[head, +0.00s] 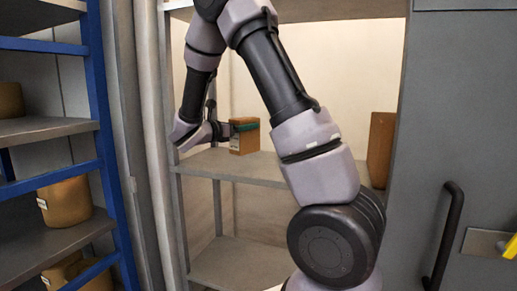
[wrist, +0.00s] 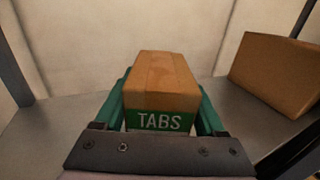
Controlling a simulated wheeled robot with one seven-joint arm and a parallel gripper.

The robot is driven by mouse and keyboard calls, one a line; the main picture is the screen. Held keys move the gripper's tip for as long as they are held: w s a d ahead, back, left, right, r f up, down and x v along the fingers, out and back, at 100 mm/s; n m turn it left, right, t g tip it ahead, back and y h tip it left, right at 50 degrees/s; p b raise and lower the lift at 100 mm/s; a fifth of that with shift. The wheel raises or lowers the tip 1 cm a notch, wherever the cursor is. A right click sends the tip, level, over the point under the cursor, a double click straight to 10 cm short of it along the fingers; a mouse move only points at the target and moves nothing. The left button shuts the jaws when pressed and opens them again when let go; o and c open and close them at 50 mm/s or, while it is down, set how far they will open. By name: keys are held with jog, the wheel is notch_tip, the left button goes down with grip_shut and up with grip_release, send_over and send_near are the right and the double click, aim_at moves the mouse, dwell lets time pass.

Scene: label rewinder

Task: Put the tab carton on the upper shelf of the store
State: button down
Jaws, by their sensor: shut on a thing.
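The tab carton (wrist: 163,82) is a small brown box with a green band reading "TABS". In the wrist view it sits between the two green fingers of my gripper (wrist: 163,112), which is shut on it. In the head view the carton (head: 246,138) is inside the store, at the upper shelf (head: 222,165), near its left side. My gripper (head: 238,129) reaches it from the left. The carton looks upright. I cannot tell whether its base touches the shelf.
A larger brown box (head: 380,150) stands at the right of the same shelf; it also shows in the wrist view (wrist: 279,72). A lower shelf (head: 245,265) looks empty. A blue-framed rack (head: 101,100) with brown rolls is at left, and a grey door with a black handle (head: 446,235) at right.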

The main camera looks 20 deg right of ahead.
aim_at(244, 141)
jog(key=shift+f, duration=2.85)
jog(key=shift+f, duration=0.1)
grip_release()
jog(key=shift+a, duration=0.1)
jog(key=v, duration=1.2)
jog(key=shift+s, duration=0.1)
